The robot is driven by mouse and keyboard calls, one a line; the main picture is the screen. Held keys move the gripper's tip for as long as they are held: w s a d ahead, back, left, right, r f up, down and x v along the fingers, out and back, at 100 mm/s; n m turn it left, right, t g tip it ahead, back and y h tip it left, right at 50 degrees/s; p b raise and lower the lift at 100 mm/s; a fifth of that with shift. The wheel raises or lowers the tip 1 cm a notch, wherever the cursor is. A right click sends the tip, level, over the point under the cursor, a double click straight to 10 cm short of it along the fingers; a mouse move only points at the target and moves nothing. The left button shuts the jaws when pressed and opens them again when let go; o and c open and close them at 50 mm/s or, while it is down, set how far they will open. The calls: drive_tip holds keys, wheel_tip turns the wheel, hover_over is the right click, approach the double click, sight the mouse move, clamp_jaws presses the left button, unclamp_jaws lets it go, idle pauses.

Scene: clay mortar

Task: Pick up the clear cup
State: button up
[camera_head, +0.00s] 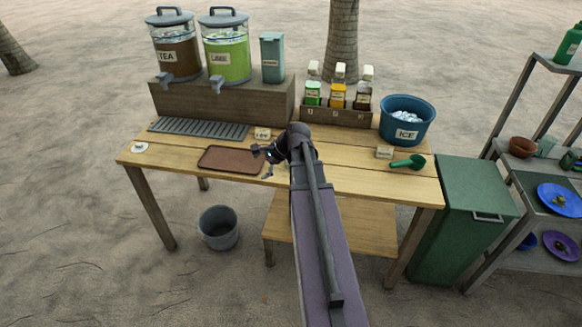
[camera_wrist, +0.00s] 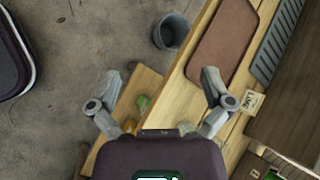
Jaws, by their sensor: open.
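My gripper (camera_head: 262,162) is over the table's front half, at the right end of the brown tray (camera_head: 229,159). In the wrist view my gripper (camera_wrist: 161,84) has its two fingers spread wide, with nothing held between them. The brown tray (camera_wrist: 222,42) lies empty beyond the right finger. Small green and orange items (camera_wrist: 143,102) show on the lower wooden shelf below the gripper, too small to name surely.
Tea and lime dispensers (camera_head: 226,52) stand on a wooden riser at the back left. A bottle rack (camera_head: 335,114) and a blue ice tub (camera_head: 407,122) stand at the back right, with a green scoop (camera_head: 408,162) in front. A grey bucket (camera_head: 218,228) is on the sand.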

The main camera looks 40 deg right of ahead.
drive_tip(key=s+d+f+m+t+b, duration=0.1)
drive_tip(key=d+m+t+b, duration=0.1)
drive_tip(key=d, duration=0.5)
drive_tip(key=s+d+f+m+t+h+b, duration=0.1)
drive_tip(key=d+f+m+t+b, duration=0.1)
drive_tip(key=d+m+b, duration=0.2)
drive_tip(key=s+d+f+m+t+b, duration=0.1)
drive_tip(key=s+d+m+t+b, duration=0.1)
drive_tip(key=d+m+b, duration=0.2)
drive_tip(key=d+m, duration=0.3)
drive_tip(key=d, duration=0.5)
drive_tip(key=shift+d+f+t, duration=0.2)
drive_tip(key=shift+f+t, duration=0.1)
drive_tip(key=b+x, duration=0.3)
drive_tip(key=x, duration=0.4)
drive_tip(key=shift+w+f, duration=0.1)
drive_tip(key=shift+f, duration=0.05)
drive_tip(key=shift+w+a+f, duration=0.15)
drive_tip(key=shift+w+a, duration=0.05)
drive_tip(key=shift+w, duration=0.4)
drive_tip(key=shift+b+x, duration=1)
drive_tip(key=shift+x, duration=1.6)
drive_tip(key=shift+w+d, duration=0.1)
drive_tip(key=shift+d, duration=0.05)
